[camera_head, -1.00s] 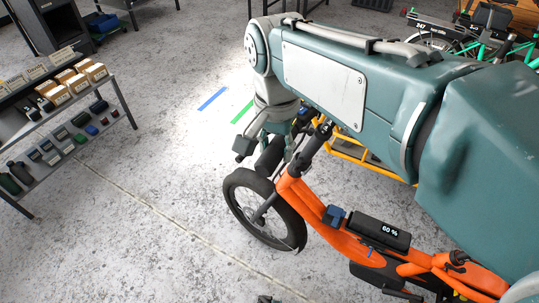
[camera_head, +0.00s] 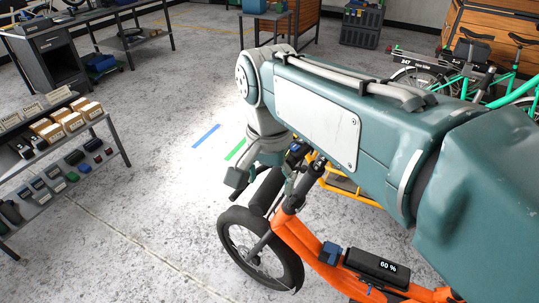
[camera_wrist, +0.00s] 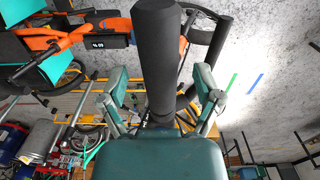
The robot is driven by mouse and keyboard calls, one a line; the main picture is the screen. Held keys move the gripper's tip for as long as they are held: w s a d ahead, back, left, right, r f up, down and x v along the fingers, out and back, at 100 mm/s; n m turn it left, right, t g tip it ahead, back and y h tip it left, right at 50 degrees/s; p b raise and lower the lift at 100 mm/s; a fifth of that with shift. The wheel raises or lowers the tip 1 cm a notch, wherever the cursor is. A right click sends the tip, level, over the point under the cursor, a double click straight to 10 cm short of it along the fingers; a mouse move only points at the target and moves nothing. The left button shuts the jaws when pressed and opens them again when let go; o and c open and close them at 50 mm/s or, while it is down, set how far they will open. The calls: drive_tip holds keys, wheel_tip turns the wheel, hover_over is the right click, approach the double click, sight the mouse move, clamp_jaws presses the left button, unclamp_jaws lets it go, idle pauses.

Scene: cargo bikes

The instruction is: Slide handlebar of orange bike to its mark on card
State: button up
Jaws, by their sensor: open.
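The orange bike (camera_head: 320,258) stands in the lower part of the head view with its front wheel toward the left. Its dark handlebar grip (camera_head: 264,192) shows below my gripper (camera_head: 262,182). In the wrist view, the grip (camera_wrist: 157,65) is a thick black cylinder running between the spread fingers of my gripper (camera_wrist: 160,88). The fingers are open, with a visible gap on either side of the grip. The orange frame and its 60 % display (camera_wrist: 97,43) also show there. I cannot make out a card or its mark in either view.
A yellow bike frame (camera_head: 345,188) stands behind the handlebar. A shelf rack (camera_head: 100,125) with boxes and small parts is at left. Green bikes (camera_head: 480,75) are at upper right. Blue (camera_head: 206,135) and green (camera_head: 236,149) strips mark the otherwise open floor.

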wheel_tip(320, 180, up, 11)
idle(0.3)
drive_tip(key=shift+f, duration=0.1)
drive_tip(key=s+d+f+n+t, duration=0.2)
drive_tip(key=s+d+f, duration=0.2)
drive_tip(key=d+f, duration=0.4)
drive_tip(key=s+d+f+n+t, duration=0.2)
drive_tip(key=s+d+f+t, duration=0.1)
drive_tip(key=d+f, duration=0.5)
drive_tip(key=s+d, duration=0.1)
drive_tip(key=d, duration=0.1)
drive_tip(key=shift+s+d+t, duration=0.3)
